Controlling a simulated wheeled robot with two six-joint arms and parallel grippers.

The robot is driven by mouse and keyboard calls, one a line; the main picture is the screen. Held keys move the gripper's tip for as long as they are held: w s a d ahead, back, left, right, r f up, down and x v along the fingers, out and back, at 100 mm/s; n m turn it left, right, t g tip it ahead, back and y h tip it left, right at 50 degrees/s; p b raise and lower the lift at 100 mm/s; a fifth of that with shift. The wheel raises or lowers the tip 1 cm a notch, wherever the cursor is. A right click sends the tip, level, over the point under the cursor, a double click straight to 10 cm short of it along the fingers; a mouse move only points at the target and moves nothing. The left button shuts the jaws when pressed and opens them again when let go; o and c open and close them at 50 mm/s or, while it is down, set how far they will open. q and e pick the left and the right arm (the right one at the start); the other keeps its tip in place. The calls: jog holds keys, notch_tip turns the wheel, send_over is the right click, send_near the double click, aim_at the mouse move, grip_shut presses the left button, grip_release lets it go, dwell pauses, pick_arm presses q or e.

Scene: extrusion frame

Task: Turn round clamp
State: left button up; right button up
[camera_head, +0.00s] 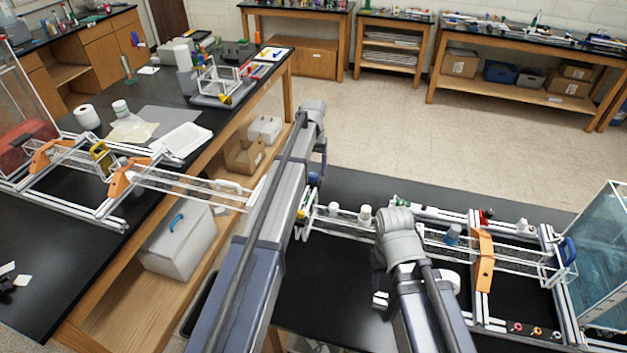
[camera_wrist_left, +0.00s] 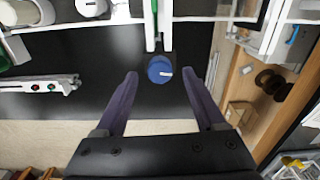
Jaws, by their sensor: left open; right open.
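The round clamp appears to be a blue round knob (camera_wrist_left: 160,69) with a small white mark, at the end of a white rail in the left wrist view. My left gripper (camera_wrist_left: 160,80) is open, with one dark finger on each side of the knob and a clear gap to both. The knob is between the fingertips in the picture; I cannot tell whether it is at their height. In the head view, a small blue spot (camera_head: 313,180) beside my left arm may be the same knob. My right arm reaches over the frame, and its fingers cannot be made out.
A white extrusion frame (camera_head: 482,322) with orange brackets (camera_head: 484,262) stands on the black right bench. A bluish clear tank (camera_head: 606,262) is at its right. Another frame stands on the left bench (camera_head: 40,300). Open floor (camera_head: 370,135) lies beyond my arms.

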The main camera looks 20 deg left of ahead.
pick_arm(q)
notch_tip(320, 180, down, 3)
jog(key=shift+r+b, duration=0.15)
jog(key=shift+b, duration=0.7)
pick_arm(e)
notch_tip(320, 180, down, 3)
jog(key=shift+r, duration=0.2)
pick_arm(q)
grip_shut()
